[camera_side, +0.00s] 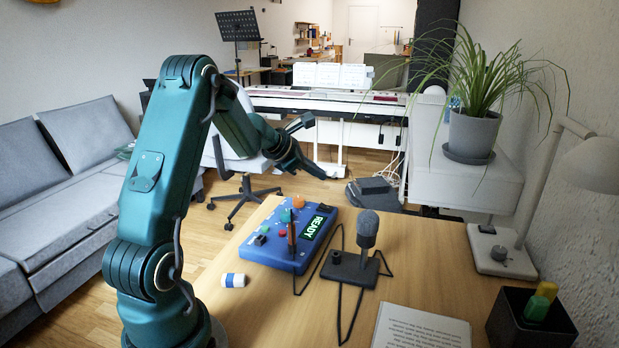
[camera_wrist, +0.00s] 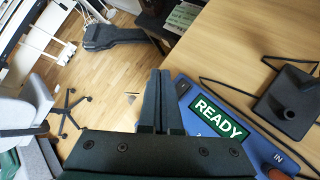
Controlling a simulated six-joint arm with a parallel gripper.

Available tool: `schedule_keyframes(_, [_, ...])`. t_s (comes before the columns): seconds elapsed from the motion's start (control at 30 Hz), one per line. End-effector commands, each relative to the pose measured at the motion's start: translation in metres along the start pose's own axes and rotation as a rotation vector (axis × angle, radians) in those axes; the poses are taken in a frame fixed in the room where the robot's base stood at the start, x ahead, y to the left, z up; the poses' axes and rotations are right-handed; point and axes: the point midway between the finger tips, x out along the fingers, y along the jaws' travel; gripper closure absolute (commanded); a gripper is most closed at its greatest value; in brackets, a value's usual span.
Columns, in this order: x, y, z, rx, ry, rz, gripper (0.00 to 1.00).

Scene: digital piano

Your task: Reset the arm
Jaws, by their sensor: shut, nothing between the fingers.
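My gripper (camera_side: 318,172) hangs in the air above the far left edge of the wooden desk, behind and above a blue control box. It is shut and empty. In the wrist view its two dark fingers (camera_wrist: 156,100) lie together, over the floor beside the desk edge. The blue control box (camera_side: 272,246) sits on the desk with a lit screen reading READY (camera_side: 314,227), several coloured knobs and a probe standing upright on it. In the wrist view the READY screen (camera_wrist: 219,117) shows right of the fingers; the rest of the box is partly hidden by my gripper.
A microphone on a stand (camera_side: 366,240) with its cable is right of the box. A small blue-white cylinder (camera_side: 234,280) lies in front. A paper (camera_side: 420,328), pen cup (camera_side: 531,322) and lamp (camera_side: 500,252) occupy the right. A piano (camera_side: 330,100) and chair (camera_side: 245,165) stand behind.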

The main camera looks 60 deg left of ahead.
Motion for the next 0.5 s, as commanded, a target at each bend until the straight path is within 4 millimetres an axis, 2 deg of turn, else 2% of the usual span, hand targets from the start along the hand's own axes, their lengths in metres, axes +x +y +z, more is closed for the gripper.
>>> schedule_keyframes(0.13, [0.001, -0.004, 0.009, 0.017, -0.013, -0.007, 1.00])
schedule_keyframes(0.17, [-0.001, -0.005, 0.017, 0.030, -0.025, -0.006, 1.00])
schedule_keyframes(0.27, [-0.015, -0.012, 0.058, 0.105, -0.092, 0.002, 1.00])
schedule_keyframes(0.37, [-0.041, -0.040, 0.112, 0.284, -0.184, -0.024, 1.00])
schedule_keyframes(0.4, [-0.055, -0.057, 0.133, 0.381, -0.224, -0.041, 1.00])
schedule_keyframes(0.5, [-0.091, -0.105, 0.172, 0.646, -0.320, -0.090, 1.00])
